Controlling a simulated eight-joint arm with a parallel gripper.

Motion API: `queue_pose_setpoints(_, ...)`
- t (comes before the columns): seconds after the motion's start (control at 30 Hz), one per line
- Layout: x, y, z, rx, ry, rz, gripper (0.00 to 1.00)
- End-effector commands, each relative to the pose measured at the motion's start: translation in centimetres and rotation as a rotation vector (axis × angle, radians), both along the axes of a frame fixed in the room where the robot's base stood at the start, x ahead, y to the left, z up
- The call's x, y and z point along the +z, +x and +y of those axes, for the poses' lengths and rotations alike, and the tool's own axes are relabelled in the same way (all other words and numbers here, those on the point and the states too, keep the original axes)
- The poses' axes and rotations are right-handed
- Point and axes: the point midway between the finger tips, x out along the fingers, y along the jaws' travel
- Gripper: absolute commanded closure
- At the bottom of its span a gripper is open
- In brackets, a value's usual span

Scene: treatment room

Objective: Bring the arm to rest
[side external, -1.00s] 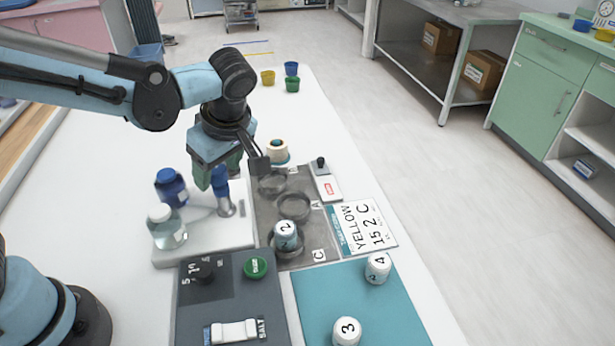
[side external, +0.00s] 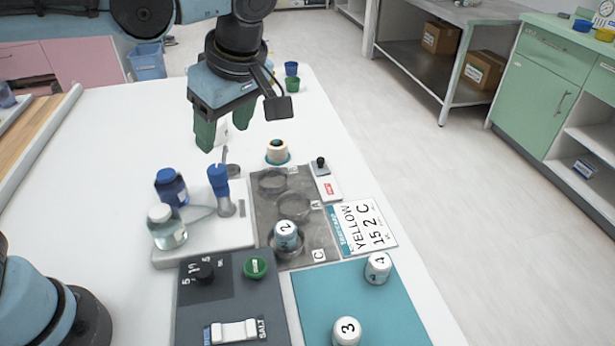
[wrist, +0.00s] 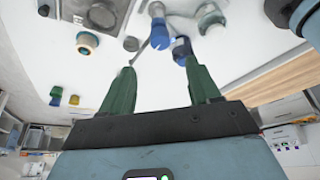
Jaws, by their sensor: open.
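My gripper (side external: 224,138) hangs in the air above the white table (side external: 110,150), with its two green fingers spread apart. It is empty. In the side view it appears above and behind the blue-handled piece (side external: 218,180) that stands upright on the white stand (side external: 205,247). In the wrist view the fingers of my gripper (wrist: 160,68) show well apart, with the blue-handled piece (wrist: 159,36) beyond them and nothing between the pads.
A dark blue bottle (side external: 171,187) and a clear bottle (side external: 167,230) stand at the left. A cup marked 2 (side external: 286,235) is on the grey ring plate (side external: 268,210). Cups marked 4 (side external: 378,267) and 3 (side external: 346,331) sit on the teal mat (side external: 315,295).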

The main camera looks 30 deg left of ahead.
Motion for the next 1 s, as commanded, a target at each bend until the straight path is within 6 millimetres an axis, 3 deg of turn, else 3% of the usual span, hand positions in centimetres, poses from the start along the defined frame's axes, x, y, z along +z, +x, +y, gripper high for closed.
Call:
queue_pose_setpoints(0.2,1.3,-0.1,-0.6,0.000,0.000,0.000,0.39)
queue_pose_setpoints(0.6,1.3,-0.1,-0.6,0.001,0.000,0.001,0.39)
queue_pose_setpoints(0.77,0.4,0.0,-0.2,0.001,0.000,0.001,0.39)
queue_pose_setpoints(1.0,-2.7,0.1,1.2,0.003,0.000,0.001,0.39)
